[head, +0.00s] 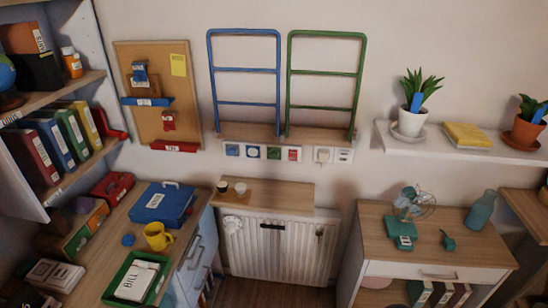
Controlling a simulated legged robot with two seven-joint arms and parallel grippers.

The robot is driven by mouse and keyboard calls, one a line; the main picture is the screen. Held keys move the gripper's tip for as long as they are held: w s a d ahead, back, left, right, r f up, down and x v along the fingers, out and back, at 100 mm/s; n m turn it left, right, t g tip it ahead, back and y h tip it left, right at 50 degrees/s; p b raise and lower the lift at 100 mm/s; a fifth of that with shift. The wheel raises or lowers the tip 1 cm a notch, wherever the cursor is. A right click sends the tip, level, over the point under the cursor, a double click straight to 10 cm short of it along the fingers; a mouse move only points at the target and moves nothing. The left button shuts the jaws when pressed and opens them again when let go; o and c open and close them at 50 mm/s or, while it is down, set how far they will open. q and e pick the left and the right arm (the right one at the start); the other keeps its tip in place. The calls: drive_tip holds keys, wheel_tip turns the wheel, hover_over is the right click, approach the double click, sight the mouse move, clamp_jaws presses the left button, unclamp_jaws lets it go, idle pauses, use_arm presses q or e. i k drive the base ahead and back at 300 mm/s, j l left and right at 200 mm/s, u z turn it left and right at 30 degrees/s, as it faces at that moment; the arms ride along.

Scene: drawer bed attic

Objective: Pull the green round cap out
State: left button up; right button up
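A row of small square wall plates sits under the shelf ledge in the head view. The green round cap (274,153) seems to be the green piece in one of these plates; its exact shape is too small to tell. It sits between a dark blue round piece (252,152) and a red piece (294,154). A blue round piece (232,150) is at the left end of the row. Neither of my grippers is in view.
A white radiator (278,248) with a wooden top (285,191) stands below the plates. White sockets (333,155) are to the right. A desk with a blue box (161,205) and yellow mug (158,236) is left; a cabinet (435,249) is right.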

sight(273, 154)
drive_tip(key=i+j+z, duration=0.15)
drive_tip(key=i+j, duration=0.15)
drive_tip(key=i, duration=0.25)
drive_tip(key=i+j+z, duration=0.15)
drive_tip(key=i+j, duration=0.25)
drive_tip(key=i, duration=0.1)
